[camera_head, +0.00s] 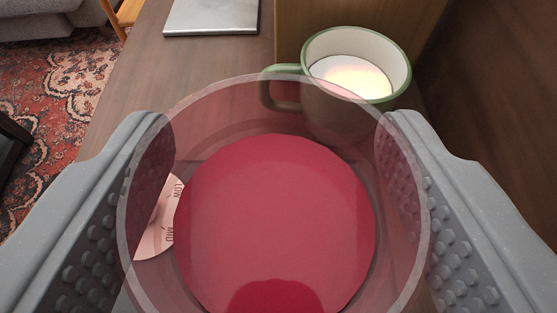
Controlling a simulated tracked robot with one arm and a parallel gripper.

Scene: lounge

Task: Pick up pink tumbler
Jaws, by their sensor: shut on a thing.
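The pink tumbler (275,220) is see-through, with a round rim and a deep pink disc-like bottom seen from above. It fills the middle of the view. My gripper (275,185) has one grey studded finger on each side of the tumbler and is shut on it. The finger tips show through the tumbler's clear wall. Whether the tumbler touches the surface below cannot be told.
A green-rimmed mug (398,75) with a pale inside stands just behind the tumbler, its handle to the left. A flat grey slab (212,16) lies farther back on the wooden surface (135,85). A pale round dial with lettering (150,243) is partly hidden at left. A patterned rug lies below.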

